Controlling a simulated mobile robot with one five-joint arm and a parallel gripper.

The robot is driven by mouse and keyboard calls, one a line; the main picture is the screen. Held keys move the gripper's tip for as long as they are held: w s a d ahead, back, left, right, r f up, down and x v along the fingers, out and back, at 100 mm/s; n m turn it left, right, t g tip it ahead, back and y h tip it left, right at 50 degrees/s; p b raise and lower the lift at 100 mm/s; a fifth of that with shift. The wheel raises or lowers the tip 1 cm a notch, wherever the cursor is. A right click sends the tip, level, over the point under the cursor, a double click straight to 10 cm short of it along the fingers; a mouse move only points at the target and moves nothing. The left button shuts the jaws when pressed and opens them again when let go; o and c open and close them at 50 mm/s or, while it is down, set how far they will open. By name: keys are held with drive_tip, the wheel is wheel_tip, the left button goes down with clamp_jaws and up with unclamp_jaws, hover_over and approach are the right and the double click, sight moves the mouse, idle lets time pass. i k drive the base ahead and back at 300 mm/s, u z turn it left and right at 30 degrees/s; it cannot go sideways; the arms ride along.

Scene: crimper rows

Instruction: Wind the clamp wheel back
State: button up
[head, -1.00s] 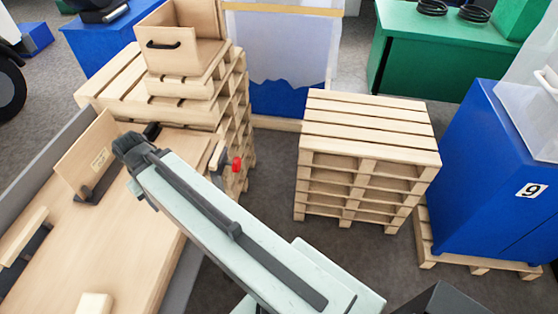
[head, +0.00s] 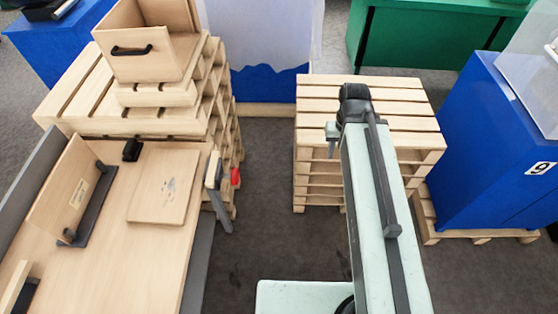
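At the right edge of the wooden workbench (head: 120,235) is a clamp-like fitting (head: 213,170) with a pale upright plate and a grey bar slanting down. A small red part (head: 235,177) sits just right of it. No wheel can be made out clearly, and I cannot tell whether this fitting carries it. My arm reaches up the picture right of the bench, its dark far joint in front of the pallet stack.
A flat wooden board (head: 164,185) and an upright board (head: 62,190) with a dark bracket are on the bench. A pallet stack (head: 310,180) stands ahead and a blue cabinet (head: 480,150) at right. Grey floor (head: 265,230) is free between bench and arm.

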sight(235, 176)
drive_tip(key=k, duration=2.25)
drive_tip(key=u, duration=0.55)
drive_tip(key=i, duration=1.7)
drive_tip(key=z, duration=0.1)
